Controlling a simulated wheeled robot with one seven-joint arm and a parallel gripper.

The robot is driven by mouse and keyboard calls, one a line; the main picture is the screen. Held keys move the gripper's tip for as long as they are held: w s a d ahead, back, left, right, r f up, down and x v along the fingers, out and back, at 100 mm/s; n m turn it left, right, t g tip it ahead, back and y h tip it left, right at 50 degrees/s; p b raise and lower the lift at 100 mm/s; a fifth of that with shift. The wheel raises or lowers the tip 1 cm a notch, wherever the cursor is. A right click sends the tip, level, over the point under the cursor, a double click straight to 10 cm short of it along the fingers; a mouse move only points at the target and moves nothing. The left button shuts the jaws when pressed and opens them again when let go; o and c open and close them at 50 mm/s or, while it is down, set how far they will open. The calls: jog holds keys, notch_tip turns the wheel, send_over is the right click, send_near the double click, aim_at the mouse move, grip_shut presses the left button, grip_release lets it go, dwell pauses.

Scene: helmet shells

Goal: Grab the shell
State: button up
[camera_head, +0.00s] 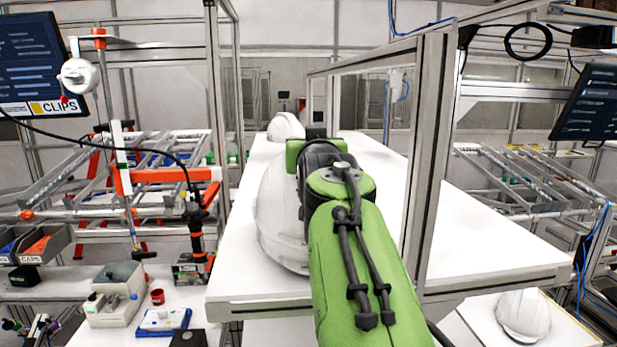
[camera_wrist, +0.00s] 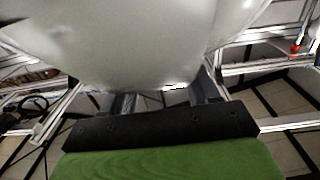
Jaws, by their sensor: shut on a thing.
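A white helmet shell (camera_head: 281,215) is at the near end of the white table (camera_head: 450,240), partly hidden behind my green arm. The shell (camera_wrist: 150,45) fills the upper middle of the wrist view, right in front of my gripper. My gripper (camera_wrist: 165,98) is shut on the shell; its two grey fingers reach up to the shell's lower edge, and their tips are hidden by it. In the head view the fingers are hidden behind my arm. I cannot tell whether the shell touches the table.
Another white shell (camera_head: 286,127) sits farther back on the table, and one (camera_head: 523,314) lies on a lower surface at the right. A metal post (camera_head: 425,160) stands close to the right of my arm. The table's right part is clear.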

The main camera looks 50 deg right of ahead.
jog(key=shift+f, duration=0.1)
grip_shut()
